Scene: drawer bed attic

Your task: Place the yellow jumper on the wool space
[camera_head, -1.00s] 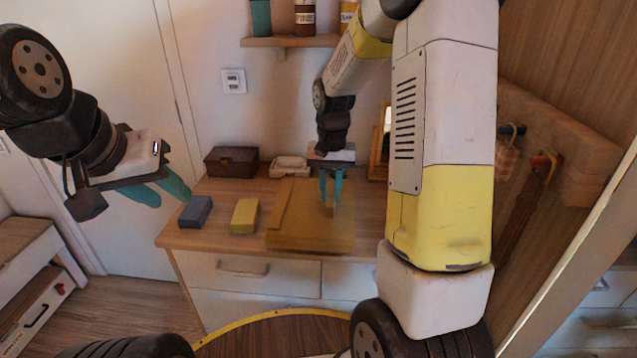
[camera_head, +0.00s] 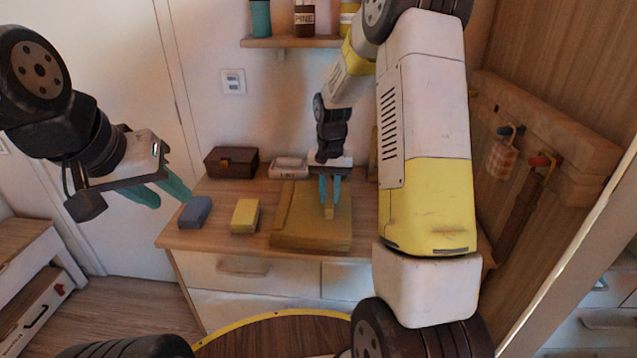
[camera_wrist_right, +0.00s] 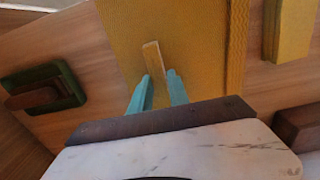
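The yellow jumper (camera_head: 288,233) is a flat mustard knit fold on the dresser top; its knit fills the middle of the right wrist view (camera_wrist_right: 205,50). A small tan tab (camera_head: 329,213) stands out on it; it also shows in the right wrist view (camera_wrist_right: 154,60). My right gripper (camera_head: 330,203) points down over the jumper, its teal fingers apart on either side of the tab's near end (camera_wrist_right: 160,78). I cannot tell whether they touch it. My left gripper (camera_head: 168,195) is open and empty, left of the dresser. No wool space is identifiable.
On the dresser are a blue-grey block (camera_head: 195,212), a yellow block (camera_head: 245,215), a brown box (camera_head: 231,161) and a pale item (camera_head: 288,167). A green-and-brown object (camera_wrist_right: 45,88) shows in the right wrist view. A shelf (camera_head: 290,41) hangs above; hooks line the right wall.

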